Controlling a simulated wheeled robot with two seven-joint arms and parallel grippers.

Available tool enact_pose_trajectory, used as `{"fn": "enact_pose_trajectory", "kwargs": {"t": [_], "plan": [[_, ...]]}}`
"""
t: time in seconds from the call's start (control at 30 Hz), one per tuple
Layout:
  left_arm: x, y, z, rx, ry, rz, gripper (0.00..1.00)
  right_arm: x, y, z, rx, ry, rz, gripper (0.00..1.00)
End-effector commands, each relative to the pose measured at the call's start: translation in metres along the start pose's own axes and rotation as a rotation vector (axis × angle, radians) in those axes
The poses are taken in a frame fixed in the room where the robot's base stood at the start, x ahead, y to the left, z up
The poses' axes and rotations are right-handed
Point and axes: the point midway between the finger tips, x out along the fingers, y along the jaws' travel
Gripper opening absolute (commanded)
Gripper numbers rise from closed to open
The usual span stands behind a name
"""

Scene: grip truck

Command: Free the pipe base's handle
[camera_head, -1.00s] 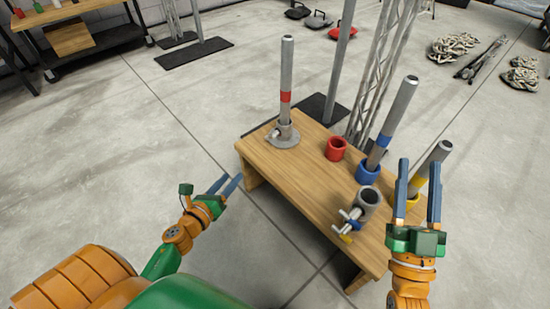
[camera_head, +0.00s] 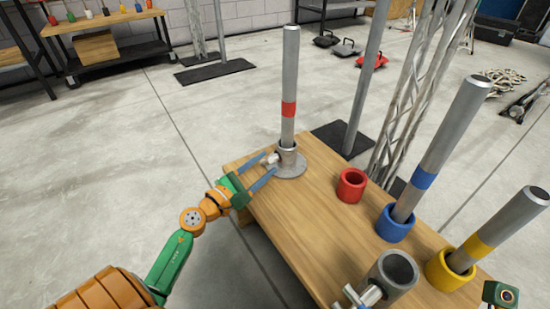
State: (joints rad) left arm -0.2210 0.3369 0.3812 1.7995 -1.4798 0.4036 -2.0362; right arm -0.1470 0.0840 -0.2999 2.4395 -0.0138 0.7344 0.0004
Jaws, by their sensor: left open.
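The pipe base (camera_head: 289,165) is a round grey flange with a short socket at the far left end of the wooden table. A grey pipe with a red band (camera_head: 289,85) stands upright in it. Its small pale handle (camera_head: 270,160) sticks out on the left side of the socket. My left gripper (camera_head: 269,168) is open, its two blue fingers reaching toward the base with the handle at or between their tips; I cannot tell whether they touch. My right gripper (camera_head: 500,293) shows only partly at the lower right edge, its fingers out of sight.
On the wooden table (camera_head: 310,215) are a red ring (camera_head: 352,185), a blue ring (camera_head: 396,222) and a yellow ring (camera_head: 449,268) with tilted banded pipes in the latter two. A grey clamp tube (camera_head: 390,275) is at the front. A truss and pole stand behind.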

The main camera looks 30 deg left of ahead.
Motion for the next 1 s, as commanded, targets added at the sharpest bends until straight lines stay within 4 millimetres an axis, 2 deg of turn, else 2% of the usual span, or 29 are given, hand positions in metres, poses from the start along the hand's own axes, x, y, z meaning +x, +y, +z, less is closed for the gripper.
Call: {"fn": "enact_pose_trajectory", "kwargs": {"t": [0.1, 0.2, 0.43, 0.47, 0.6, 0.63, 1.0], "plan": [[0.020, 0.001, 0.000, -0.001, -0.001, 0.002, 0.48, 0.000, 0.000, 0.000, 0.000, -0.002, 0.000, 0.50], [0.029, 0.000, 0.000, -0.002, -0.001, 0.000, 0.48, 0.000, 0.000, 0.001, 0.000, -0.002, 0.000, 0.50], [0.031, 0.000, 0.000, -0.003, 0.000, -0.001, 0.48, 0.000, 0.000, 0.001, 0.000, -0.002, 0.000, 0.50], [0.031, 0.000, 0.000, -0.003, 0.001, -0.001, 0.43, 0.000, 0.000, 0.001, 0.000, -0.002, 0.000, 0.50], [0.031, 0.000, 0.000, -0.003, 0.000, -0.001, 0.05, 0.000, 0.000, 0.000, 0.000, -0.001, 0.000, 0.50], [0.031, 0.000, 0.000, -0.003, 0.000, -0.001, 0.00, 0.000, 0.000, 0.000, 0.000, -0.001, 0.000, 0.50], [0.031, 0.002, 0.001, -0.027, 0.006, -0.006, 0.00, 0.005, 0.000, 0.000, -0.002, -0.005, -0.001, 0.50]]}}
